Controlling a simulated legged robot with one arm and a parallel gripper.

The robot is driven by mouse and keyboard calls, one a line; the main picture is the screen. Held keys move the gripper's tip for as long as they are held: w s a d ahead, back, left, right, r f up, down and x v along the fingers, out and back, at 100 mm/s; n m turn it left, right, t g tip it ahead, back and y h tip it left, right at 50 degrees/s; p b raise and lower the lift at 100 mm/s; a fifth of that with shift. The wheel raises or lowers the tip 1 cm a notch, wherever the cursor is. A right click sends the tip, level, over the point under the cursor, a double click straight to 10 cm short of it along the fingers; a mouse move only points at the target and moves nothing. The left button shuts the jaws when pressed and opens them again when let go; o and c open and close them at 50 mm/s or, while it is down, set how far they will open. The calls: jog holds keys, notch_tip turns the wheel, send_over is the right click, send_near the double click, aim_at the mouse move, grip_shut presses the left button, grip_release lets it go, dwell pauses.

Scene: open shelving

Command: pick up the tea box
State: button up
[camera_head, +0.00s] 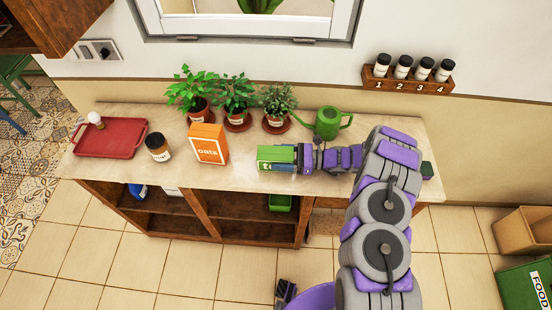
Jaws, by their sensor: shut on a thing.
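The tea box (275,156) is a green box with a pale mark on its front, at the middle of the counter top near the front edge. My gripper (298,158) reaches in from the right and is shut on the right end of the tea box. The jaws hide part of that end. I cannot tell whether the box is touching the counter or just above it. My arm comes from the lower right and crosses over the right part of the counter.
An orange oats box (208,144) and a jar (158,147) stand left of the tea box. Several potted plants (235,97) and a green watering can (328,122) stand behind. A red tray (110,138) lies at the left. Open shelves (250,206) lie below the counter (330,188).

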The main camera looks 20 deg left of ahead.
jog(key=shift+a, duration=0.15)
jog(key=c, duration=0.4)
jog(key=shift+a+f, duration=0.1)
jog(key=shift+a, duration=0.15)
jog(key=shift+c, duration=0.5)
jog(key=shift+d, duration=0.1)
